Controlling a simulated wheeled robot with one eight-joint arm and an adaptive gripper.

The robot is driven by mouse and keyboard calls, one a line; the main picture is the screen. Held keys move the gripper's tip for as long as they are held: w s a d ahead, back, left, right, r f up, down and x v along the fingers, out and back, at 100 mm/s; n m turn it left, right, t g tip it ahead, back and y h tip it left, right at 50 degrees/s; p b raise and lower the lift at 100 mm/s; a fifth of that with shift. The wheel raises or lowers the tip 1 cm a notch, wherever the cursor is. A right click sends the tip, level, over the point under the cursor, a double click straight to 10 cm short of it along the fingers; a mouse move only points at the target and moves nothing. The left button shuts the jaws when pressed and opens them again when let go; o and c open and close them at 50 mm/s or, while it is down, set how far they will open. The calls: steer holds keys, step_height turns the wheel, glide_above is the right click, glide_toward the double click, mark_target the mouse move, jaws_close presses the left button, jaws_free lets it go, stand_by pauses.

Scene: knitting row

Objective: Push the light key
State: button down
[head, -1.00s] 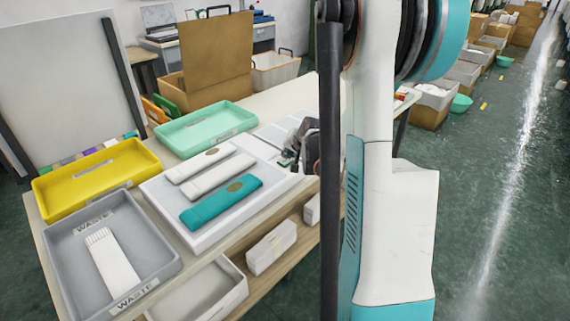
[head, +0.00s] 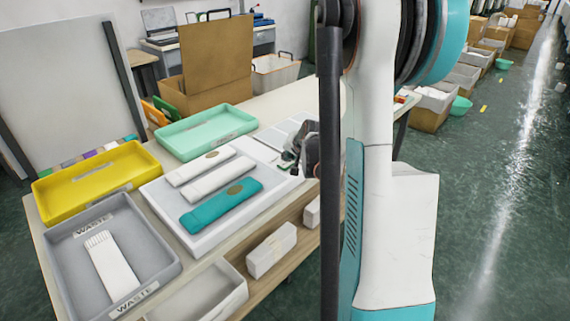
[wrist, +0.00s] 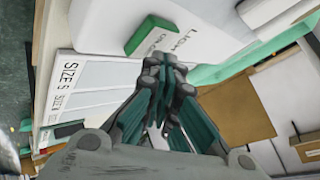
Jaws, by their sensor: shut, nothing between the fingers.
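A green key (wrist: 148,35) sits on a white panel (wrist: 205,28) in the wrist view, beside printing that reads "LIGH…". My gripper (wrist: 164,62) is shut and empty, with its tips at the lower edge of the green key in the picture. I cannot tell whether the tips touch it. In the head view my gripper (head: 290,158) is low over the right part of the table, partly hidden by my arm.
A white tray (head: 163,212) holds two white pieces and one teal piece. A yellow tray (head: 60,208), a mint tray (head: 215,138) and a grey waste tray (head: 70,280) with a white comb-like piece stand around it. A size card (wrist: 85,90) lies near my gripper.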

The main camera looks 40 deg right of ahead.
mark_target(288, 163)
steer(key=shift+f, duration=0.1)
steer(key=shift+f+b, duration=0.35)
steer(key=shift+b, duration=0.1)
steer(key=shift+r, duration=0.1)
steer(key=shift+r+p, duration=0.3)
steer(key=shift+r, duration=0.2)
stand_by(0.3)
step_height(288, 163, up, 6)
steer(key=p, duration=0.4)
